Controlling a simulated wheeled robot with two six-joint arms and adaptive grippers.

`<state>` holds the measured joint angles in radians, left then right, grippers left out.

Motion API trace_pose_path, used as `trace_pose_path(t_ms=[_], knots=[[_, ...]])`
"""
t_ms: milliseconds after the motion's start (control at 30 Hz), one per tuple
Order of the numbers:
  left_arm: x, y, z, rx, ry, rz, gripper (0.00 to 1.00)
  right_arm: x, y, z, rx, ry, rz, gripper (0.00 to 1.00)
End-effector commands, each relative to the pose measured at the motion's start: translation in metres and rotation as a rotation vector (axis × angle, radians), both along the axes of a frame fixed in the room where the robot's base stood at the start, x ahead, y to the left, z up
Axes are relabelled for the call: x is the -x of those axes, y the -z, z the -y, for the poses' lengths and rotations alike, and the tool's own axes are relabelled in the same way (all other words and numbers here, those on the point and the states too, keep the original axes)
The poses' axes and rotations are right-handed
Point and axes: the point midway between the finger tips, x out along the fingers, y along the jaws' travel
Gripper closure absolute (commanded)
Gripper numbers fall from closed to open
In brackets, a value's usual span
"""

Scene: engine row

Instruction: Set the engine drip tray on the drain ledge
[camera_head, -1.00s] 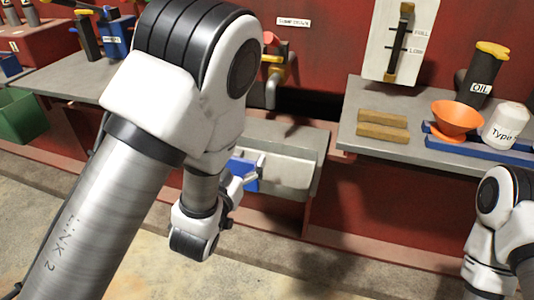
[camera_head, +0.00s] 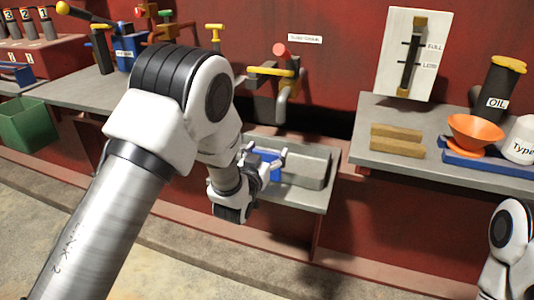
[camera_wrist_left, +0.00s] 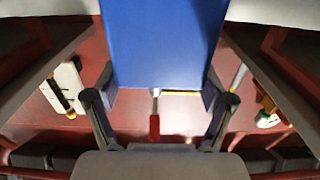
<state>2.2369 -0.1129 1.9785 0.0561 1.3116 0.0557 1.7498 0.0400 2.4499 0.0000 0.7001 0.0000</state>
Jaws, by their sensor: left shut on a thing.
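The drip tray, a grey shallow box (camera_head: 308,168), shows in the head view over the low grey drain ledge (camera_head: 320,204). A blue part (camera_head: 265,158) is at its left side. My left gripper (camera_head: 268,166) is shut on this blue part. In the left wrist view the blue part is a broad panel (camera_wrist_left: 160,45) between the fingers of my left gripper (camera_wrist_left: 158,85). The tray looks roughly level; I cannot tell whether its underside touches the ledge. My left arm hides the ledge's left part. My right gripper is out of view.
A tap with a yellow handle (camera_head: 276,72) and a grey spout hangs above the ledge. The right bench (camera_head: 380,161) holds two wooden blocks (camera_head: 397,140), an orange funnel (camera_head: 476,130) and an oil bottle (camera_head: 500,88). A green bin (camera_head: 25,120) stands far left.

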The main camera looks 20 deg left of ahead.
Motion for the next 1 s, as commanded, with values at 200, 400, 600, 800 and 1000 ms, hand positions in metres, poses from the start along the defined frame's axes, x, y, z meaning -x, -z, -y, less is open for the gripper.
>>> trace_pose_path(t_ms=[200,400,600,800,1000], knots=[[0.000,0.002,0.000,0.000,0.000,0.000,0.00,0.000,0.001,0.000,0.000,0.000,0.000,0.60],[0.000,0.002,0.000,0.000,0.000,0.000,0.00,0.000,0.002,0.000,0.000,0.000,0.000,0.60],[0.000,-0.003,0.000,0.000,0.000,0.001,0.00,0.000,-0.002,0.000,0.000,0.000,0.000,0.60],[0.037,-0.001,-0.001,0.000,0.000,-0.004,0.00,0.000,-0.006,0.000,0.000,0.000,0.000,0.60],[0.089,-0.001,-0.003,-0.001,0.000,-0.004,0.00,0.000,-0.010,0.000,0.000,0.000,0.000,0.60]])
